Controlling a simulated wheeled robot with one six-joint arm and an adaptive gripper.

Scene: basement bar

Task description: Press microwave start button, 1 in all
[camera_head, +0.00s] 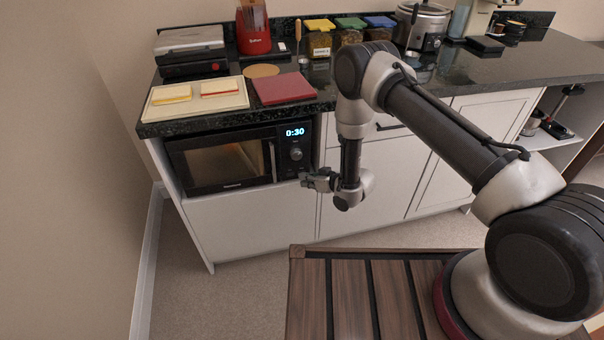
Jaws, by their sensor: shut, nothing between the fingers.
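The black microwave (224,163) sits in an open bay under the left end of the dark countertop. Its door is shut and the window glows warm. Its display (295,132) reads 0:30 in blue-white digits. A round knob (296,154) shows below the display. The start button cannot be made out; the lower part of the control panel is next to my gripper. My gripper (306,180) is shut and empty, with its fingertips pointing left at the lower right corner of the microwave. I cannot tell whether the tips touch the panel.
White cabinets (250,219) stand below. A slatted wooden surface (345,300) lies in front.

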